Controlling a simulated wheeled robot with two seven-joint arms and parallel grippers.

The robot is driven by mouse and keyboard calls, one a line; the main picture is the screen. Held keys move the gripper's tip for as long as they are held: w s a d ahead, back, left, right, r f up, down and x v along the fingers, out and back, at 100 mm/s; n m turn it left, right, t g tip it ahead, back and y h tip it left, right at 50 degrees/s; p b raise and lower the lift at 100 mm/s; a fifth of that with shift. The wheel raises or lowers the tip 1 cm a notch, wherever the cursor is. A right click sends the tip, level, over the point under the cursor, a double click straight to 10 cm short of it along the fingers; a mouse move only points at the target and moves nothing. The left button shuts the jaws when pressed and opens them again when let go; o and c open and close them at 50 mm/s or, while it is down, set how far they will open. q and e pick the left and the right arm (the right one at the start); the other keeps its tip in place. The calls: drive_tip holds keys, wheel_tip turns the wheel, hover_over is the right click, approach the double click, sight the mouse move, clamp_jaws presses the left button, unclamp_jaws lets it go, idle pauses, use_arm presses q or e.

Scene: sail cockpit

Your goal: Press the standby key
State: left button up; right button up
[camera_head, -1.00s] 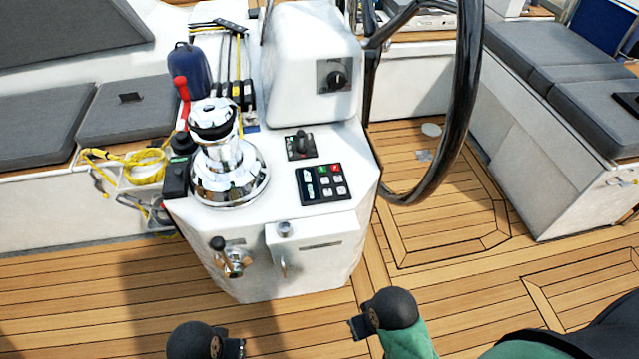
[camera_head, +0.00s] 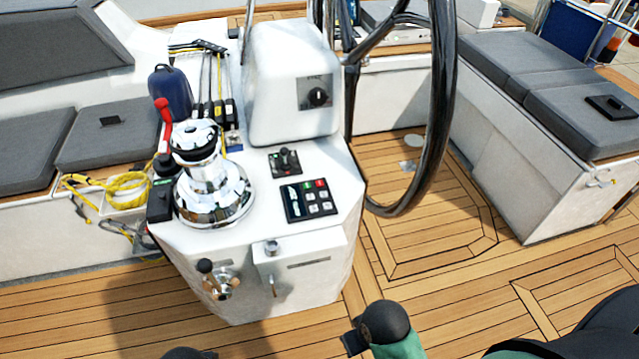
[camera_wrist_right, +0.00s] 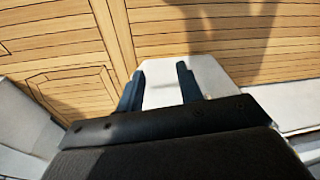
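The black keypad (camera_head: 308,201) lies on the sloping top of the white console (camera_head: 215,262), right of the chrome winch. It has a green key, a red key (camera_head: 320,184) and several pale keys; their labels are too small to read, so I cannot tell which is standby. My right gripper (camera_head: 352,342) is low in front of the console, well short of the keypad. In the right wrist view my right gripper (camera_wrist_right: 160,75) has its fingers apart with nothing between them. My left gripper (camera_head: 208,354) barely shows at the bottom edge; its fingers are not clear.
A chrome winch (camera_head: 213,187) with a red handle stands left of the keypad. A small lever (camera_head: 285,160) sits just behind it. The black steering wheel (camera_head: 440,110) rises to the right. Below the keypad are a knobbed lever (camera_head: 218,278) and a latch. The teak floor in front is clear.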

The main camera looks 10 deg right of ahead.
clamp_jaws()
drive_tip(key=shift+s, duration=0.1)
idle(0.6)
idle(0.8)
